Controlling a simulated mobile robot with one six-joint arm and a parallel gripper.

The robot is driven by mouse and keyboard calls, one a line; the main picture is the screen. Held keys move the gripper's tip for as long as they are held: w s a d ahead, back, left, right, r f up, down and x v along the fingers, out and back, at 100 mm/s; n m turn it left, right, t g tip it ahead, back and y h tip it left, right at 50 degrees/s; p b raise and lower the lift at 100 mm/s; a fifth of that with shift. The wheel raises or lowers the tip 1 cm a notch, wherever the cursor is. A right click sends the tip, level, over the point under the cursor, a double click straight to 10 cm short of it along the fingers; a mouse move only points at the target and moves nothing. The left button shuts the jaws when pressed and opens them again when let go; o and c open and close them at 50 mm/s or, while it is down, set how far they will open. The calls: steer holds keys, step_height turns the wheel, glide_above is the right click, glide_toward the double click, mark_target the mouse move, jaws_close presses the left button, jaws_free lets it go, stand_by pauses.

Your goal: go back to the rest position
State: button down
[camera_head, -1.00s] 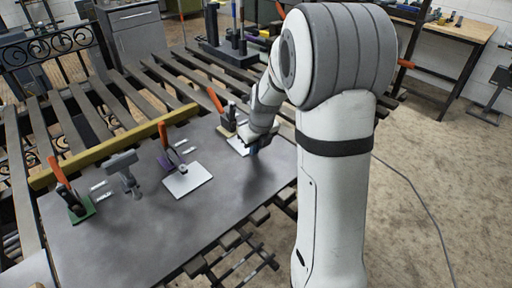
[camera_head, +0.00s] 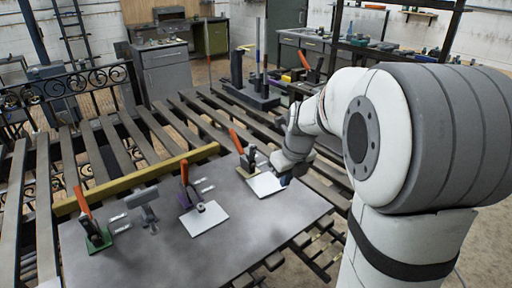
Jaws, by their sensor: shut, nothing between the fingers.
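My gripper (camera_head: 285,180) is at the end of my arm, low over the right end of the grey metal plate (camera_head: 200,255). It is shut and looks empty; its fingertips are small and partly hidden by my wrist. It is close to a white plate (camera_head: 265,185) beside the rightmost orange-handled clamp (camera_head: 240,148). I cannot tell whether it touches anything. A middle clamp (camera_head: 186,180) stands at another white plate (camera_head: 204,218). A left clamp (camera_head: 92,225) stands on a green base. A grey bracket-like piece (camera_head: 143,203) stands between the left and middle clamps.
A yellow bar (camera_head: 140,178) runs along the back edge of the metal plate. Dark slats (camera_head: 130,145) and a scrolled iron gate (camera_head: 75,88) lie behind it. A dark stand with posts (camera_head: 250,90) is beyond my arm. The plate's front middle is clear.

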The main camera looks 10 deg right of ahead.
steer(key=s+a+r+n+p, duration=0.1)
steer(key=s+a+n, duration=0.2)
steer(key=s+n, duration=0.7)
steer(key=s+a+r+n, duration=0.1)
steer(key=s+n, duration=0.9)
steer(key=n, duration=1.2)
steer(key=shift+a+r+n+h+p, duration=0.2)
steer(key=shift+a+n+h+p, duration=0.15)
steer(key=shift+a, duration=0.55)
